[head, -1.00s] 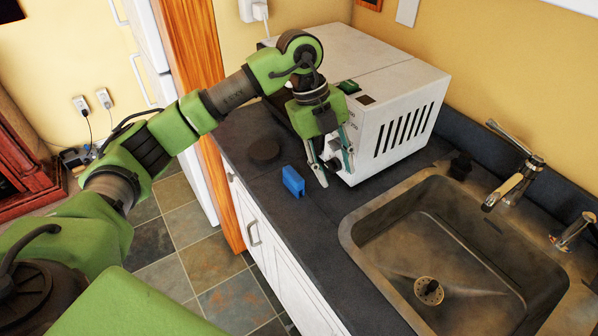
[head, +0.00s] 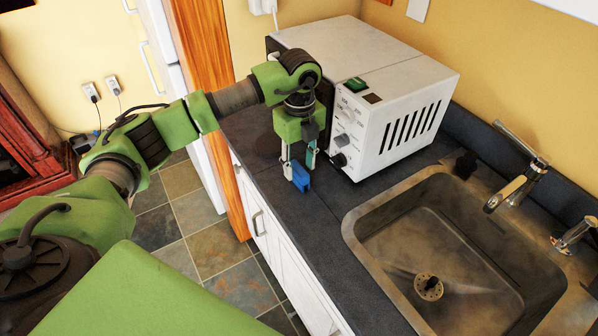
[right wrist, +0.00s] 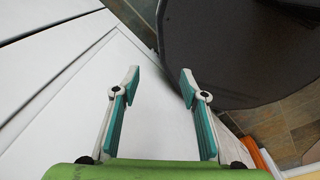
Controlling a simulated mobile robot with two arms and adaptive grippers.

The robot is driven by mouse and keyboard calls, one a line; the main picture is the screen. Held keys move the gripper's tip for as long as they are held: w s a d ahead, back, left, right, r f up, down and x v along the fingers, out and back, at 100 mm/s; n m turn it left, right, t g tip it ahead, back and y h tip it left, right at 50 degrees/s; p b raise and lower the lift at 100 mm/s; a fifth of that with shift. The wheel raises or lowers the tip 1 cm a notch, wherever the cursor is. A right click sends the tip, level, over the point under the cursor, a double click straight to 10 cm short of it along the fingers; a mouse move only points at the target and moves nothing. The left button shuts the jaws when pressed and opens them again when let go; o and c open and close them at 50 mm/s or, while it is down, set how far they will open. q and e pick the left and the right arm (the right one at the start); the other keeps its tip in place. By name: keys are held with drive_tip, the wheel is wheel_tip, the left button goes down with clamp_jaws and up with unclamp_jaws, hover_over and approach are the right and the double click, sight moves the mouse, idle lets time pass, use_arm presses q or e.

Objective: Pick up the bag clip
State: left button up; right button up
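The bag clip, a small blue block-like piece (head: 301,178), stands on the dark countertop between the white microwave-like box and the counter's front edge. My left gripper (head: 299,168) points down right over it. Its two fingers are apart, one at each side of the clip's top as seen in the head view. I cannot tell whether they touch it. My right gripper (right wrist: 160,78) is open and empty in the right wrist view, its fingers wide apart; it does not show in the head view.
The white box (head: 408,90) with knobs stands close behind my left gripper. A steel sink (head: 352,222) with a tap (head: 516,188) is to the right. The dark countertop (head: 318,232) is clear in front of the clip. White cabinets lie below.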

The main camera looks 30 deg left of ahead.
sight(299, 168)
use_arm(q)
wheel_tip(299, 168, down, 4)
drive_tip(key=shift+w+a+r+p, duration=0.15)
drive_tip(key=shift+p, duration=0.65)
drive_tip(key=shift+f, duration=0.35)
drive_tip(key=c, duration=0.9)
